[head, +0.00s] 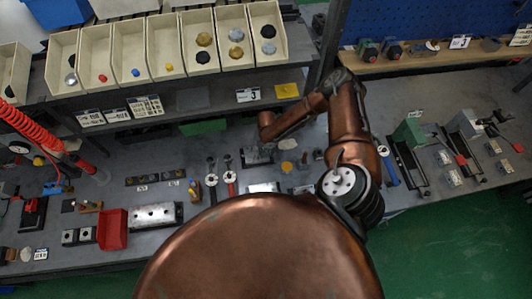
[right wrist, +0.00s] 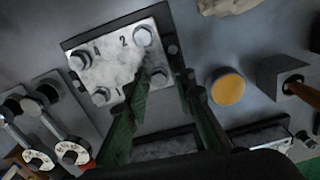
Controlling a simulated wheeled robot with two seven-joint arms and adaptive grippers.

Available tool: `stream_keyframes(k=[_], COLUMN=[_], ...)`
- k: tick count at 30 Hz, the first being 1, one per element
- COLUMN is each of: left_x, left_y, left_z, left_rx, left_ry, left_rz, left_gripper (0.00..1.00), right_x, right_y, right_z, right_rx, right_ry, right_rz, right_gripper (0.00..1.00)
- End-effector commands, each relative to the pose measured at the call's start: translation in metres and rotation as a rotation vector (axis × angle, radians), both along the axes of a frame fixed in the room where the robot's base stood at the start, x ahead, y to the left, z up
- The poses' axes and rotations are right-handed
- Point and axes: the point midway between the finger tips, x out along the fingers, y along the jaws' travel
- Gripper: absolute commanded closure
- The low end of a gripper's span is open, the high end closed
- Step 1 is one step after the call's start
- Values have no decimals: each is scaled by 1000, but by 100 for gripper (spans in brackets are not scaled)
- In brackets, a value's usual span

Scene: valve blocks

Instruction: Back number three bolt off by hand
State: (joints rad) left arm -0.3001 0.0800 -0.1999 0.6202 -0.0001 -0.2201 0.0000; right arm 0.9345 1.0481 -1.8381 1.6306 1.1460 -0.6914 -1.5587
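The pale metal valve block (right wrist: 118,62) on a dark base lies at the upper middle of the right wrist view. Silver bolts stand at its corners, with the digits 4, 2 and seemingly 1 readable. The bolt nearest my fingers (right wrist: 159,77) has no readable digit; it is likely number three. My right gripper (right wrist: 165,85) is open, its green fingers spread on either side of that bolt's corner. I cannot tell whether a finger touches it. In the head view the block (head: 258,156) lies below my right gripper (head: 266,139). My left gripper is not in view.
A yellow round piece (right wrist: 227,88) and a box with a wooden handle (right wrist: 290,85) lie right of the block. Two round-headed tools (right wrist: 70,150) lie left. Another metal block (head: 263,188) sits nearer me. Parts bins (head: 150,45) stand on the shelf behind.

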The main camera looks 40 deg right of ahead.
Motion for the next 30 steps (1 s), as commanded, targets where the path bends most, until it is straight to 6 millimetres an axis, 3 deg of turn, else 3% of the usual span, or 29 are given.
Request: stream_keyframes(k=[7, 30], left_x=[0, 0], left_y=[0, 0], left_z=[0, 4], left_rx=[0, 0], left_ry=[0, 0], left_rz=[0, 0], left_gripper=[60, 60], right_x=[-1, 0], right_y=[-1, 2], right_z=[0, 0], right_rx=[-1, 0], right_ry=[0, 0], right_rz=[-181, -186], right_gripper=[76, 76])
